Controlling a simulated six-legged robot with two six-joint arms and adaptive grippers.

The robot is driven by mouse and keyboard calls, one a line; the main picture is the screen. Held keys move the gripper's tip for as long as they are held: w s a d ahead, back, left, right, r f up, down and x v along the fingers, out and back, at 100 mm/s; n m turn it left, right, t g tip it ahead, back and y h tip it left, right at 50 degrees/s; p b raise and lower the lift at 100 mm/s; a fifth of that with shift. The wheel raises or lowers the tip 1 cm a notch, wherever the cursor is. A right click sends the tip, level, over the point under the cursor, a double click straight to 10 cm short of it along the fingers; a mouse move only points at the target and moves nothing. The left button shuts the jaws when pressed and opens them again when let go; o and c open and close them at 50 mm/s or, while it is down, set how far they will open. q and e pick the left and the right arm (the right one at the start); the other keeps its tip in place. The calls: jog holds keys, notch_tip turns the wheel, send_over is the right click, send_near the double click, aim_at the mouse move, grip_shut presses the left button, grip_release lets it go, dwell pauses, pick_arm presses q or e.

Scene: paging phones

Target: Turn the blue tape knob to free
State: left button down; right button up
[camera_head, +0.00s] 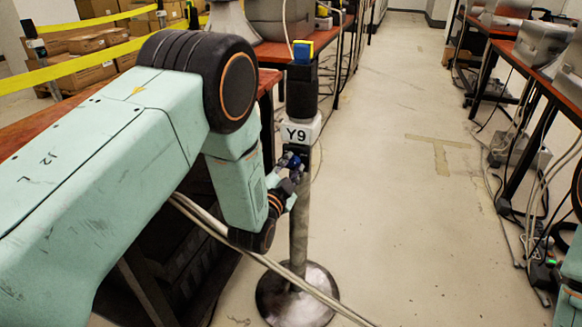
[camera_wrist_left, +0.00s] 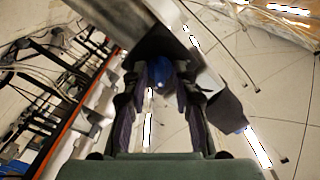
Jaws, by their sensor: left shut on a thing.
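A grey post with a black upper part (camera_head: 301,95) stands on a round metal base (camera_head: 297,298) and bears a white label Y9 (camera_head: 300,131). The blue tape knob (camera_head: 294,162) is on the post below the label, partly hidden by my fingers. My left gripper (camera_head: 289,170) reaches it from the left and is shut on it. In the left wrist view the blue knob (camera_wrist_left: 160,72) sits between the two fingers of my left gripper (camera_wrist_left: 160,90), in front of the dark post head. My right gripper is not in view.
A red-topped table (camera_head: 290,50) with grey equipment stands behind the post. Beige cables (camera_head: 262,258) run across in front of the post. Yellow tape (camera_head: 72,68) crosses the boxes at left. Desks with hanging cables line the right. The floor between (camera_head: 395,170) is clear.

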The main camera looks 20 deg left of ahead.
pick_arm(q)
jog(key=n+p, duration=0.2)
jog(key=n, duration=0.2)
jog(key=shift+r, duration=0.1)
jog(key=n+p, duration=0.3)
jog(key=n, duration=0.3)
jog(key=shift+n, duration=0.4)
jog(key=n+p, duration=0.1)
jog(key=n, duration=0.2)
jog(key=shift+n, duration=0.3)
jog(key=shift+n+p, duration=0.8)
jog(key=shift+n, duration=0.9)
jog(key=c, duration=1.4)
grip_release()
jog(key=shift+w, duration=0.1)
